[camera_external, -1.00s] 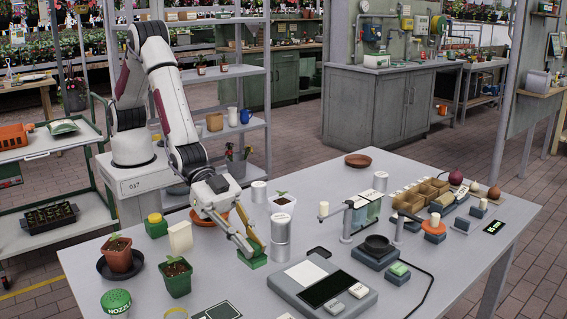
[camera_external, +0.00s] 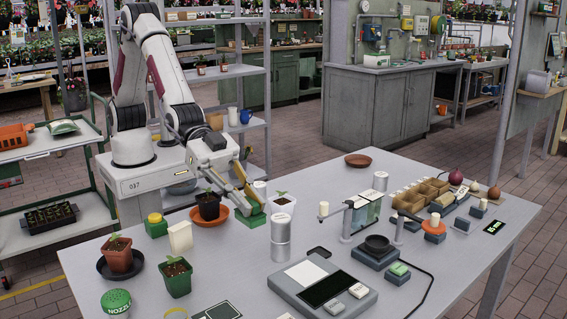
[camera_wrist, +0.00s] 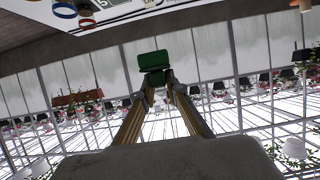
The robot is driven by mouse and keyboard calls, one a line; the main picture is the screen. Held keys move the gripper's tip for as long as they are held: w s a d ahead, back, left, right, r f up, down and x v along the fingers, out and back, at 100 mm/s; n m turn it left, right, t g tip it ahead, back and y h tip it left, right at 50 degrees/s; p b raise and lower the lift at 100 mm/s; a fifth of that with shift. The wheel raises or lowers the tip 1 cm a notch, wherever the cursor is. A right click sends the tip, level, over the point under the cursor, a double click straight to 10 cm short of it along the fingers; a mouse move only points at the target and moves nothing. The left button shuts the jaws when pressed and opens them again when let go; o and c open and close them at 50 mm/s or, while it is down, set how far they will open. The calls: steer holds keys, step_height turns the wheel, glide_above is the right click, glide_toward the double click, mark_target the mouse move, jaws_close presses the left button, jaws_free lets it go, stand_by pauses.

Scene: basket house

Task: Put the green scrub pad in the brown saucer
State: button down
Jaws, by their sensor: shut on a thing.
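The green scrub pad (camera_external: 255,219) is a small green block between the fingertips of my gripper (camera_external: 249,203). My gripper is shut on it. It also shows green at the fingertips in the wrist view (camera_wrist: 155,60). In the external view the pad appears just right of an orange saucer (camera_external: 224,215) that holds a dark plant pot; its exact height over the table cannot be told. The brown saucer (camera_external: 358,160) looks empty and sits at the back of the table, right of my gripper and well apart from it. The wrist view does not show it clearly.
Right of my gripper are a white cup with a seedling (camera_external: 282,204), a tall metal canister (camera_external: 281,240) and a stand with clear greenish panels (camera_external: 365,213). A wooden divided tray (camera_external: 418,198) stands right of the brown saucer. Table around that saucer is mostly clear.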

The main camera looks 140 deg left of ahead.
steer(key=shift+a+r, duration=0.25)
steer(key=shift+r, duration=0.95)
steer(key=s+a+n+g+y, duration=0.1)
steer(key=s+a+n+y, duration=0.15)
steer(key=a, duration=1.25)
steer(key=s+a+n+g+y, duration=0.1)
steer(key=s+a+n+y, duration=0.15)
steer(key=a, duration=1.15)
steer(key=s+a+n+g+y, duration=0.1)
steer(key=s+a+n+y, duration=0.15)
steer(key=a, duration=1.25)
steer(key=s+a+n+g+y, duration=0.5)
steer(key=s+a+n+g, duration=0.1)
steer(key=s+a, duration=2.4)
step_height(320, 180, down, 11)
steer(key=w+a, duration=0.1)
steer(key=shift+w+f, duration=0.15)
steer(key=shift+w, duration=0.25)
steer(key=shift+f, duration=3.1)
